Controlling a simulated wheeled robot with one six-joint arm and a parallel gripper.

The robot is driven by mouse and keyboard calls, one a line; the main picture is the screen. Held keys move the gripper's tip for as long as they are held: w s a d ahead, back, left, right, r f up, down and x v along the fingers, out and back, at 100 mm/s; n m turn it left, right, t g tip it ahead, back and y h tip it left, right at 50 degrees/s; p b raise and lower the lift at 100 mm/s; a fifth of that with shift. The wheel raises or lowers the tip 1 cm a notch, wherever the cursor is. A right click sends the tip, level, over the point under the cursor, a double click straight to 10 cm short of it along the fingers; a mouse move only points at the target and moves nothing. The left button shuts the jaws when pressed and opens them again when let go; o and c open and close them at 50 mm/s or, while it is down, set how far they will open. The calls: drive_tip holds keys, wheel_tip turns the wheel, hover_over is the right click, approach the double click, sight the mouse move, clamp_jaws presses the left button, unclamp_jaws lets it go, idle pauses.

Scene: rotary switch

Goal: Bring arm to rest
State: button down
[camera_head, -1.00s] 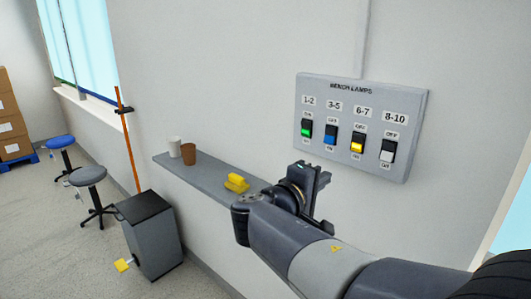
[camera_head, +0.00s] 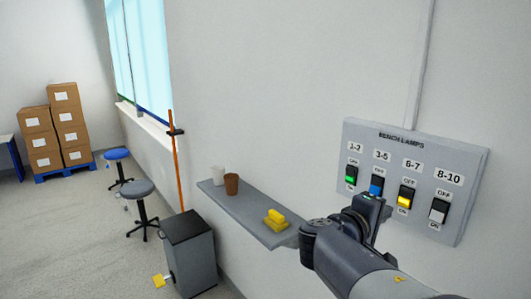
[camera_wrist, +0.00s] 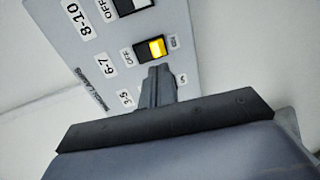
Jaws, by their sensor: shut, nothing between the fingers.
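My gripper (camera_head: 368,212) is in front of the lower left part of the grey bench lamps panel (camera_head: 462,158) on the wall. In the wrist view my gripper (camera_wrist: 158,72) is shut and empty, its fingers together, with the panel (camera_wrist: 190,50) beyond it. The panel carries a green switch (camera_head: 351,175), a blue switch (camera_head: 376,186), a yellow switch (camera_head: 405,197) and a white switch (camera_head: 438,211). The yellow switch also shows in the wrist view (camera_wrist: 155,47). I cannot tell the exact gap between fingertips and panel.
A wall shelf (camera_head: 240,216) holds a white cup (camera_head: 218,175), a brown cup (camera_head: 231,184) and yellow blocks (camera_head: 275,220). A grey pedal bin (camera_head: 190,255), an orange pole (camera_head: 176,165), two stools (camera_head: 137,190) and stacked boxes (camera_head: 64,130) stand to the left. Floor at left is open.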

drive_tip(key=shift+v, duration=1.3)
